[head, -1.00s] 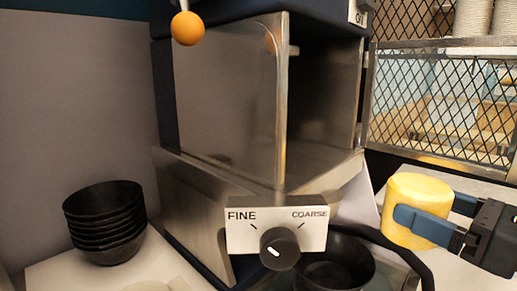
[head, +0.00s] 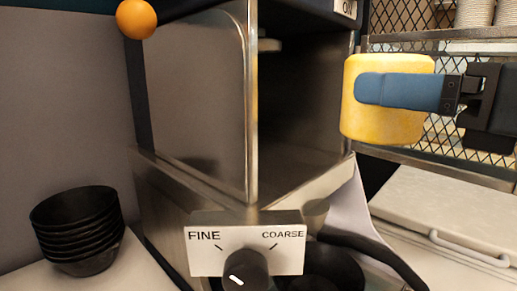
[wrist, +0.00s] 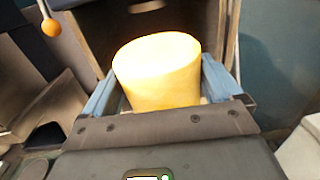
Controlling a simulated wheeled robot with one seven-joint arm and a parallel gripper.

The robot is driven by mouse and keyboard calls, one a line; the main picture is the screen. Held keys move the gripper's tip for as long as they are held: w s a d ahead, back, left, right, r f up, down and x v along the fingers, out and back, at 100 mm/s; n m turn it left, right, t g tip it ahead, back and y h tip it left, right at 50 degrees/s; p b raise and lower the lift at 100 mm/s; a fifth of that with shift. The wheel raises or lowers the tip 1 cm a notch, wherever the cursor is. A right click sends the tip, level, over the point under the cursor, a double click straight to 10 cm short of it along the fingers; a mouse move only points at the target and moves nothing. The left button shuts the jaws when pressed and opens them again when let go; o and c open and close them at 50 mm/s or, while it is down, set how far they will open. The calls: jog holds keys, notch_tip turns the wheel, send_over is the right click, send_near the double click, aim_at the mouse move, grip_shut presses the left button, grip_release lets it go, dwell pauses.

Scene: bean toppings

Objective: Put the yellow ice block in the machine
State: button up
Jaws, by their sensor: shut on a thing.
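The yellow ice block (head: 390,125) is a short upright cylinder at the right of the head view. My gripper (head: 400,90) is shut on it, with blue fingers along its sides. In the wrist view the block (wrist: 160,75) sits between the two fingers, in front of the machine's opening. The machine (head: 195,110) is a metal box with an open dark chamber (head: 305,100). Its metal door stands swung open at the left. The block is at chamber height, just right of the opening in the head view. The far finger is hidden behind the block in the head view.
An orange ball knob (head: 136,18) hangs at the upper left of the machine. A FINE/COARSE dial (head: 246,270) is on its front. Stacked black bowls (head: 78,230) stand at the left. A mesh rack (head: 405,35) and a white lid (head: 450,215) are at the right.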

jog(key=s+a+p+x, duration=0.1)
jog(key=p+x, duration=0.1)
jog(key=x, duration=1.7)
notch_tip(320, 180, down, 6)
jog(key=shift+s+r+p, duration=0.15)
jog(key=shift+r+p, duration=0.05)
jog(key=shift+p, duration=0.15)
jog(key=shift+w+a+f, duration=0.25)
jog(key=shift+a+f, duration=0.1)
jog(key=shift+f, duration=0.2)
jog(key=o, duration=1.3)
jog(key=shift+f, duration=0.1)
jog(key=shift+d, duration=0.1)
jog(key=b+v, duration=0.1)
jog(key=v, duration=1)
jog(key=shift+s+d, duration=0.3)
